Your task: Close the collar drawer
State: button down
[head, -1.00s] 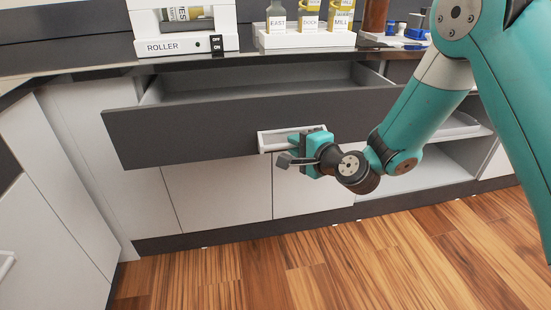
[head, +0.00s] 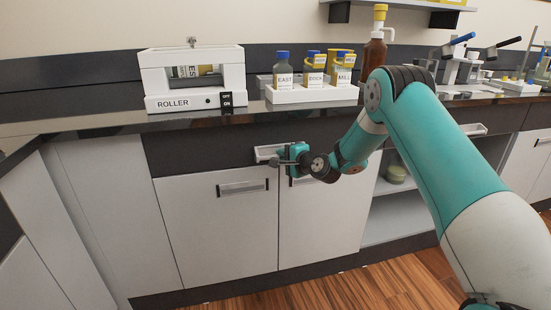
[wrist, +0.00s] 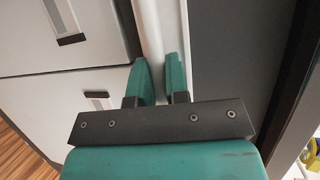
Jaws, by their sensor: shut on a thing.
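The drawer (head: 200,152) has a dark grey front under the counter and now looks flush with the cabinet; no open interior shows. Its white bar handle (head: 265,152) sits at the right part of the front. My gripper (head: 283,158) is at this handle and partly covers its right end. In the wrist view, the two teal fingers of my gripper (wrist: 159,72) are on either side of the white handle bar (wrist: 148,28), shut on it. The dark drawer front (wrist: 225,50) is to the right of the fingers. The exact contact is partly hidden.
The counter above holds a roller unit (head: 195,82), a white rack (head: 312,95) with labelled bottles, and a brown pump bottle (head: 375,52). White cabinet doors (head: 218,235) lie below. Open shelves (head: 395,205) are at the right, with free wooden floor (head: 380,285) in front.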

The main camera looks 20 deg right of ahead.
jog(key=shift+d+h, duration=0.3)
jog(key=shift+d, duration=0.4)
jog(key=c, duration=1.6)
grip_release()
jog(key=o, duration=0.4)
jog(key=shift+a, duration=0.3)
jog(key=shift+o, duration=0.3)
jog(key=shift+a, duration=0.3)
jog(key=b+v, duration=0.1)
jog(key=v, duration=1.6)
jog(key=shift+d+b, duration=0.2)
jog(key=shift+b, duration=0.1)
jog(key=shift+s, duration=0.1)
